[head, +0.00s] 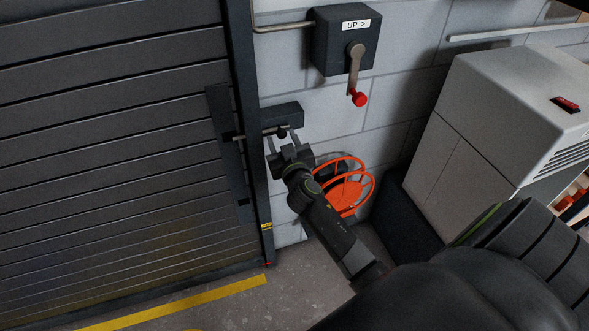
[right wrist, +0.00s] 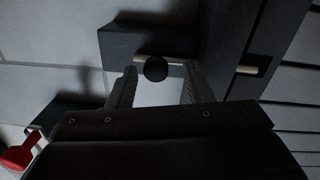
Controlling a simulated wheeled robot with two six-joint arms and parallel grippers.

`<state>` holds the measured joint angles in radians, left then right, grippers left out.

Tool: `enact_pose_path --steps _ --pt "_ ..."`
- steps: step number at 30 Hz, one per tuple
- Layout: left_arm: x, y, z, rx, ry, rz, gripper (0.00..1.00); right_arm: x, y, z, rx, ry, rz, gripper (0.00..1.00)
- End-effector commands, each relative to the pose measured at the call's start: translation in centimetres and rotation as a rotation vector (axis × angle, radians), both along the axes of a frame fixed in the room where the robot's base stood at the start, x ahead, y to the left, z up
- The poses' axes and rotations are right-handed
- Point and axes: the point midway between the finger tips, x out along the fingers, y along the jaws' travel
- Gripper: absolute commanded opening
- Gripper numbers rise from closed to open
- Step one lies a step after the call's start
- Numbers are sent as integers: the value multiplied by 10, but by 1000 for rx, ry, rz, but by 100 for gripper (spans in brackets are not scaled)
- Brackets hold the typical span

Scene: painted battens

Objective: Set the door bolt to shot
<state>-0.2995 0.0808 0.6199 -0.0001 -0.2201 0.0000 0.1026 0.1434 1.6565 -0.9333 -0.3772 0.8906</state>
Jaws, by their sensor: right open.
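The door bolt is a thin metal rod (head: 268,132) with a round black knob (head: 282,133), on a dark block (head: 283,114) on the wall beside the door (head: 120,140). The rod runs left over the door post towards a dark upright plate (head: 226,150); whether its tip enters the plate is unclear. My right gripper (head: 282,141) is open at the knob. In the right wrist view the knob (right wrist: 156,69) appears between the two spread fingertips, with a gap on either side. The rod also shows beyond the post (right wrist: 247,70). My left gripper is out of view.
A dark lever box (head: 334,30) marked "UP >" with a red-tipped handle (head: 357,75) is on the wall above. An orange wheel (head: 352,187) is behind my right arm. A pale cabinet (head: 490,110) stands at the right. A yellow stripe (head: 180,303) crosses the floor.

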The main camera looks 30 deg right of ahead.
Motion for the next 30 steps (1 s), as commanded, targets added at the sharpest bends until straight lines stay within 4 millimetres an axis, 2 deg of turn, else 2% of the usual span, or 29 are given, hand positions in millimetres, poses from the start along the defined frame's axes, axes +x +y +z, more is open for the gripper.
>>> enact_pose_path --steps 9,16,22,30 --pt "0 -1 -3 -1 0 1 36 -70 22 -2 7 2 0 46" --pt "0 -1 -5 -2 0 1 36 -113 35 -1 6 2 -1 46" --pt "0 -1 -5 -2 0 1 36 -133 41 -1 4 1 2 46" --pt "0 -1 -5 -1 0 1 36 -139 43 0 2 0 2 46"
